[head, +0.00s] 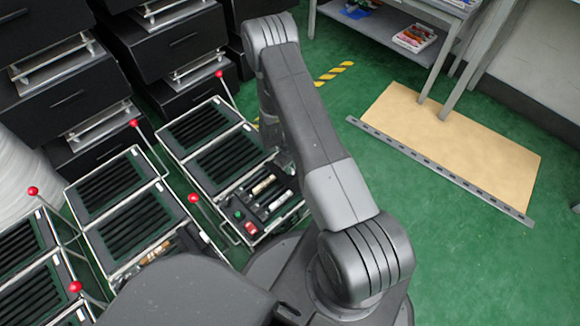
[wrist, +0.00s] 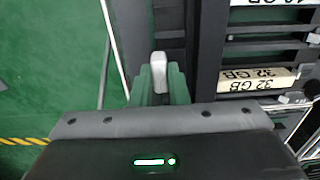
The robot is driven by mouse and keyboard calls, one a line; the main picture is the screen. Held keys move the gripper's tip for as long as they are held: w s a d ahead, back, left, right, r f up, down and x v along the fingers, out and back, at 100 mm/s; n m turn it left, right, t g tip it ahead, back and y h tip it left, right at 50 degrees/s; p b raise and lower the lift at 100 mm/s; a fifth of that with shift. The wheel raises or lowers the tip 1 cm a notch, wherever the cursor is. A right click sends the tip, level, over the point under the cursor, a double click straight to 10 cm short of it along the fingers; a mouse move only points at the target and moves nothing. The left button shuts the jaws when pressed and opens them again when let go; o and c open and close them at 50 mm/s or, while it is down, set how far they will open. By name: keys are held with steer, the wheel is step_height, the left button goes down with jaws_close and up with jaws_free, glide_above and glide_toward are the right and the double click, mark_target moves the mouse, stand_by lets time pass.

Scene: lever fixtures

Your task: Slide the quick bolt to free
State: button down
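A pale grey upright knob (wrist: 158,72), which looks like the handle of the quick bolt, stands beside a dark rail in the wrist view. My gripper (wrist: 160,82) is right at it, one finger on each side. The fingers are close to the knob's sides, but I cannot tell whether they press on it. The bolt's body is hidden below the fingers and the gripper's housing. In the head view my arm covers the gripper and the bolt, at the right edge of the black fixture box (head: 238,226).
Long labelled modules (wrist: 258,80) lie right of the knob. Red-knobbed levers (head: 193,198) stand up around the fixture boxes at left. Black drawer units (head: 170,42) are behind. Open green floor (head: 440,240) and a tan board (head: 450,150) are at right.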

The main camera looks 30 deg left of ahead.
steer(key=w+b, duration=0.1)
steer(key=w, duration=0.1)
steer(key=w+d+b, duration=0.1)
steer(key=w, duration=0.1)
steer(key=shift+w+d+f, duration=0.1)
steer(key=shift+w, duration=0.5)
steer(key=c, duration=1.4)
jaws_free()
steer(key=shift+w+d, duration=0.15)
step_height(320, 180, up, 14)
steer(key=p, duration=0.3)
steer(key=shift+p, duration=0.35)
